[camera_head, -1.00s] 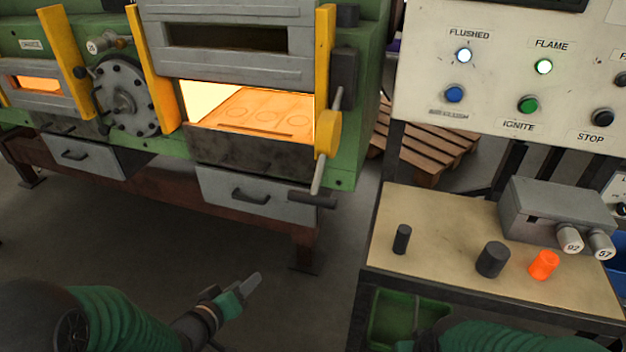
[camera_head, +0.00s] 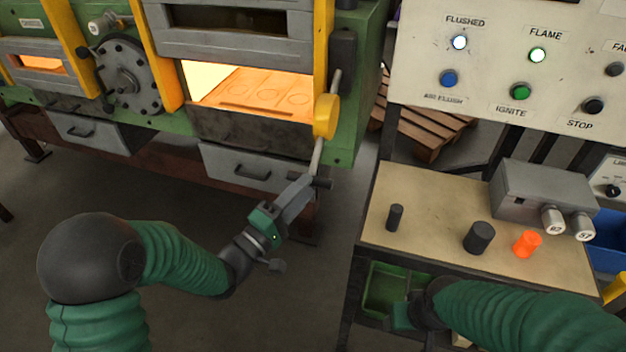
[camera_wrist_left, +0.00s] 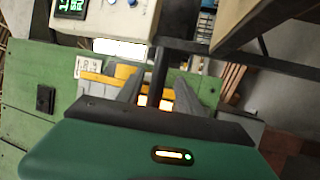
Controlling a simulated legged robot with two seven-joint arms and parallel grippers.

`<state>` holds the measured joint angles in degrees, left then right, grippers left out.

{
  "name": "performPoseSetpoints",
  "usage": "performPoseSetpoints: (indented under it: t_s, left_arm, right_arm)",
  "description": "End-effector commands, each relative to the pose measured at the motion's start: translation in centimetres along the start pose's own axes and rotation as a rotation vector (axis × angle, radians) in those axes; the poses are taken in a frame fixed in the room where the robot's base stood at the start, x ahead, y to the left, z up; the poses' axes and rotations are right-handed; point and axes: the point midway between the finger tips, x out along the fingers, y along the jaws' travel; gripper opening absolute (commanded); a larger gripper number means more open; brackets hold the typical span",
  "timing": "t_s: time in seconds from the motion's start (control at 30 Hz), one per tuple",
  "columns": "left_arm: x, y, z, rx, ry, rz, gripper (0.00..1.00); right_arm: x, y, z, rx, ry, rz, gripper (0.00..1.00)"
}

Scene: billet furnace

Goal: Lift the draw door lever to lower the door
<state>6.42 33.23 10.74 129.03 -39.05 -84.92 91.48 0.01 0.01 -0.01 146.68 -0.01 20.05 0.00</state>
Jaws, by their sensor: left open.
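The draw door lever (camera_head: 318,158) hangs from a yellow hub (camera_head: 326,117) on the right of the furnace opening. Its rod points down to a dark crosswise handle (camera_head: 322,183). The grey draw door (camera_head: 235,38) is raised, and the glowing opening shows beneath it. My left gripper (camera_head: 304,186) is open, with its fingertips at the handle's left end. In the left wrist view, a dark bar, seemingly the handle (camera_wrist_left: 160,72), lies between the open fingers (camera_wrist_left: 158,92); contact cannot be told. My right gripper (camera_head: 400,316) is low by the bench, its jaws unclear.
A bench (camera_head: 435,208) on the right holds dark cylinders, an orange cylinder (camera_head: 527,243) and a grey box (camera_head: 550,195). A control panel (camera_head: 490,75) stands above it. A green bin (camera_head: 385,290) is below the bench. Drawers (camera_head: 240,165) sit under the furnace.

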Motion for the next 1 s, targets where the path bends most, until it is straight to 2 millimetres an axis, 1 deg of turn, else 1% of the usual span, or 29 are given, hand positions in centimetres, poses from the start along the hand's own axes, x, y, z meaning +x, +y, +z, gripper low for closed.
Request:
performPoseSetpoints:
  t_s: [0.03,0.1,0.2,0.3,0.5,0.57,0.83,0.87,1.0]
  left_arm:
    - [1.0,0.0,0.1,0.0,-0.001,0.003,0.43]
    - [2.2,0.0,0.1,0.0,-0.002,0.002,0.43]
    - [3.3,0.0,0.0,0.0,0.0,0.0,0.43]
    - [3.7,0.0,0.0,0.0,0.001,-0.001,0.43]
    - [3.7,0.0,0.0,0.0,0.001,-0.001,0.43]
    - [3.7,0.0,0.0,0.0,0.001,-0.001,0.37]
    - [3.7,-0.2,-0.1,-0.001,0.003,-0.005,0.01]
    - [3.7,-0.2,-0.1,-0.002,0.003,-0.006,0.0]
    - [3.6,-0.3,-0.2,-0.002,0.004,-0.009,0.0]
  right_arm:
    - [0.1,0.0,0.0,0.0,0.0,0.0,0.58]
    - [0.1,0.0,0.0,0.0,0.0,0.0,0.58]
    - [0.2,0.0,0.0,0.0,0.0,0.0,0.58]
    - [0.2,0.0,0.0,0.0,0.0,0.0,0.58]
    - [0.2,0.0,0.0,0.0,0.0,0.0,0.58]
    - [0.2,0.0,0.0,0.0,0.0,0.0,0.58]
    - [0.2,0.0,0.0,0.0,0.0,0.0,0.58]
    - [0.2,0.0,0.0,0.0,0.0,0.0,0.58]
    - [0.2,0.0,0.0,0.0,0.0,0.0,0.58]
